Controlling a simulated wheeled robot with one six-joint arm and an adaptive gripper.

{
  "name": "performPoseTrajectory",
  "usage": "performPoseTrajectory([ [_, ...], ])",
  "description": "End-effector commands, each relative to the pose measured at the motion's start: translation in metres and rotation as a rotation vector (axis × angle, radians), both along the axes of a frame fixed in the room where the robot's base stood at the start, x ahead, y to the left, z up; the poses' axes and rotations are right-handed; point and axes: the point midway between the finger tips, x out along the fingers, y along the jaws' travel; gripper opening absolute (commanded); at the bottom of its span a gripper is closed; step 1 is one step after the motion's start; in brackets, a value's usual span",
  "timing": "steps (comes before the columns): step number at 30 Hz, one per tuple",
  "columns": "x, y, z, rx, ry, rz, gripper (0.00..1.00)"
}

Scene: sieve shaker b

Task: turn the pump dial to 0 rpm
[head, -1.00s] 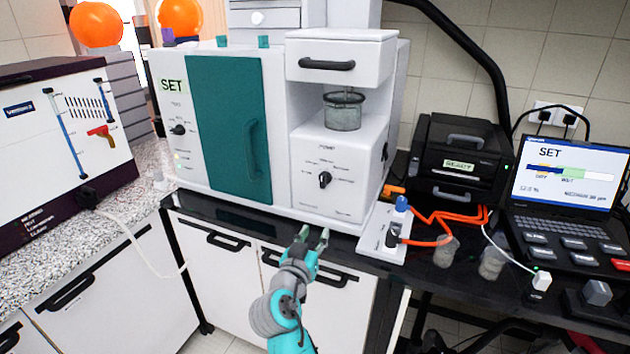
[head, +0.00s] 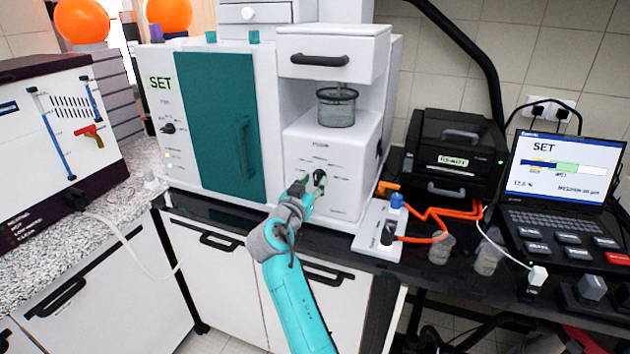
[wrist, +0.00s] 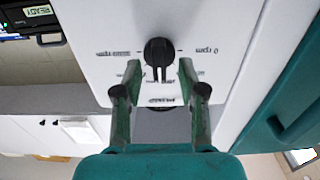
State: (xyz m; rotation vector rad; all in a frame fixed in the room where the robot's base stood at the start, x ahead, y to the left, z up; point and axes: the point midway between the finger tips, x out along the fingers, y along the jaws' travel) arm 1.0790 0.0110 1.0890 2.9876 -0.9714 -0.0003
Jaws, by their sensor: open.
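The pump dial (head: 320,178) is a dark knob on the white front panel below the sieve cup. In the wrist view, which is upside down, the dial (wrist: 159,50) shows whole, its narrow bar pointing to the picture's bottom. The printed 0 rpm label (wrist: 202,50) is right of it there, and another rpm label (wrist: 120,52) is left. My gripper (head: 308,187) is open in front of the dial. In the wrist view, the two fingertips of my gripper (wrist: 159,76) lie on either side of the bar's end; contact cannot be told.
The white machine's teal door (head: 225,125) is left of the dial. A mesh sieve cup (head: 337,106) sits above it. A small white board (head: 375,243) with bottles and orange tubing stands to the right. A black printer-like box (head: 455,155) and laptop (head: 565,185) are further right.

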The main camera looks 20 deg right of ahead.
Motion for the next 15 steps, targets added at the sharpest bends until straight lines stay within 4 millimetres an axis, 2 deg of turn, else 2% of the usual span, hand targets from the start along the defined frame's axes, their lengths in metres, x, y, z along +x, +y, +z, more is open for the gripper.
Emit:
performPoseTrajectory([
  [6, 0.0127, -0.0097, 0.0002, 0.001, -0.001, -0.001, 0.41],
  [15, 0.0140, -0.0103, -0.0002, 0.000, 0.000, 0.000, 0.41],
])
